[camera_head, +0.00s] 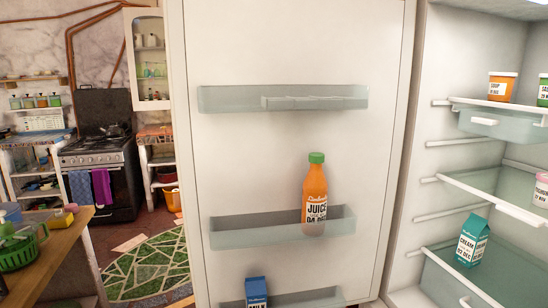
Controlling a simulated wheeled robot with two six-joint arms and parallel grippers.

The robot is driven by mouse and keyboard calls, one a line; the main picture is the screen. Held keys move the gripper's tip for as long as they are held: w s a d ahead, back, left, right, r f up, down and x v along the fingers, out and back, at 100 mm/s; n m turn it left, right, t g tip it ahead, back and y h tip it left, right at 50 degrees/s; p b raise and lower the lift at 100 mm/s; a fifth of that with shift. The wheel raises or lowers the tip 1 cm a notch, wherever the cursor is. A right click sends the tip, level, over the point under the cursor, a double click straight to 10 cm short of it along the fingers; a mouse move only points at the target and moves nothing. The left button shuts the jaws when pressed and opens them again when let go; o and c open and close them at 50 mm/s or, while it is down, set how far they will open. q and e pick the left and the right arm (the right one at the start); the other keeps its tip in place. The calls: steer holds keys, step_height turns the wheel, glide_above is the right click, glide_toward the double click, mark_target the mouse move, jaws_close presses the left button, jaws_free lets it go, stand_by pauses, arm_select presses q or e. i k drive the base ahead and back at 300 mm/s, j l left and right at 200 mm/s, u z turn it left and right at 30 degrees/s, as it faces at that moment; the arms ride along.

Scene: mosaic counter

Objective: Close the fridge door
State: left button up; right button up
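The fridge door (270,150) stands wide open in the middle of the head view, its inner side facing me. Its hinge side appears to be at the right, beside the fridge interior (455,110). The door has several bins; a juice bottle (315,200) with a green cap stands in the middle bin (240,232) and a blue milk carton (257,291) in the lowest one. The door's free edge (178,150) is at the left. Neither of my grippers shows in the view.
Inside the fridge, a teal cream carton (472,241) and soup tubs (502,87) stand on shelves. A wooden counter (55,257) with a green basket (22,250) is at lower left. A stove (102,150) and green patterned rug (148,265) lie beyond.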

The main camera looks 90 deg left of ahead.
mark_target(256, 88)
steer(key=k+j+u, duration=0.15)
steer(key=j+u, duration=0.2)
steer(key=j, duration=0.4)
steer(key=k+j+u, duration=0.1)
steer(key=j+u, duration=0.2)
steer(key=j, duration=0.45)
steer(key=j+u, duration=0.35)
steer(key=j, duration=0.4)
